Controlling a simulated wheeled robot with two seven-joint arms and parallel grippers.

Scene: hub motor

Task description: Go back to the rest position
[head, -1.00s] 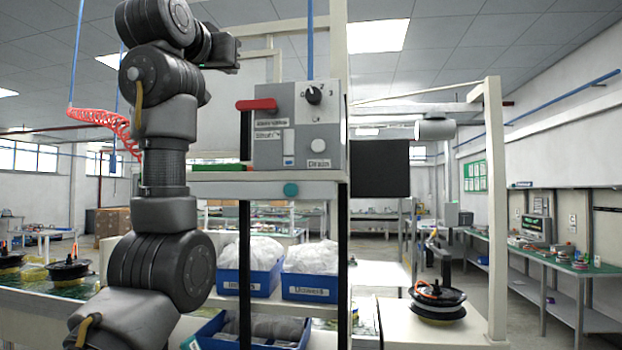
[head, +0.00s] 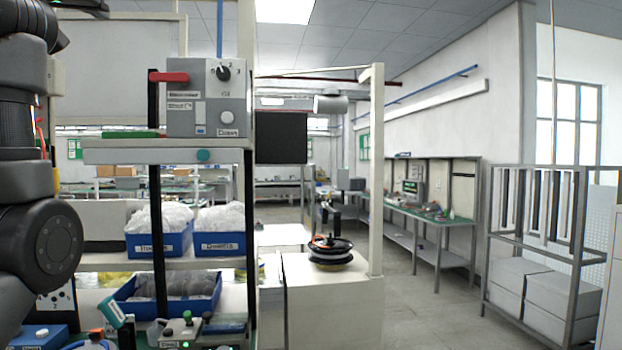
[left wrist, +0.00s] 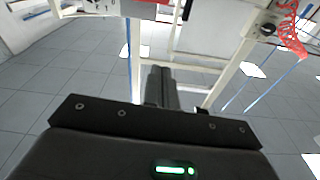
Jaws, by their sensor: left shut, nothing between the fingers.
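My left arm rises along the left edge of the head view, cut off by the frame. My left gripper (left wrist: 162,88) shows in the left wrist view with its two dark fingers together and nothing between them. It is up in free air, with ceiling panels and frame posts behind it. In the head view only a small dark part of the left hand shows at the top left corner. My right gripper is in neither view.
A grey control box (head: 207,98) with a red handle (head: 168,76) stands on a shelf (head: 120,156). Blue bins (head: 160,243) with white bags sit below. A hub motor (head: 330,251) rests on a white stand (head: 335,300). Grey floor is open to the right, before a metal rack (head: 535,240).

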